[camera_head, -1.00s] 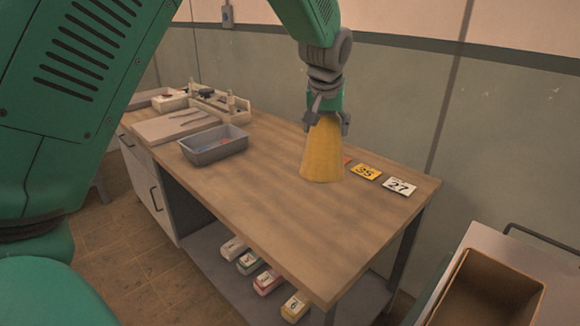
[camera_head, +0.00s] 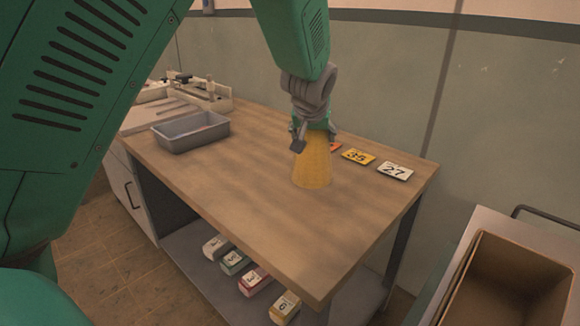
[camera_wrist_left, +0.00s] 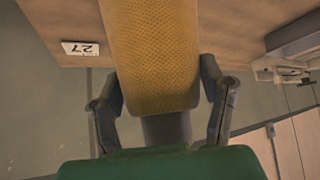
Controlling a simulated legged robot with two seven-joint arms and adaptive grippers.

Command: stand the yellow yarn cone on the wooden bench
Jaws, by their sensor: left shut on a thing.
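The yellow yarn cone (camera_head: 312,165) is upright with its wide end down at the wooden bench (camera_head: 250,210). Its base looks at or very near the bench top; I cannot tell if it touches. My left gripper (camera_head: 313,136) comes from above and is shut on the cone's narrow upper part. In the left wrist view the cone (camera_wrist_left: 150,50) runs between the two fingers of my left gripper (camera_wrist_left: 162,95). The cone's top is partly hidden by the gripper. My right gripper is not in view.
Number cards (camera_head: 395,171) lie behind and right of the cone. A grey tray (camera_head: 191,132) stands on the bench's left part. Labelled boxes (camera_head: 254,279) sit on the shelf below. An open brown bin (camera_head: 510,285) is at the lower right. The bench front is clear.

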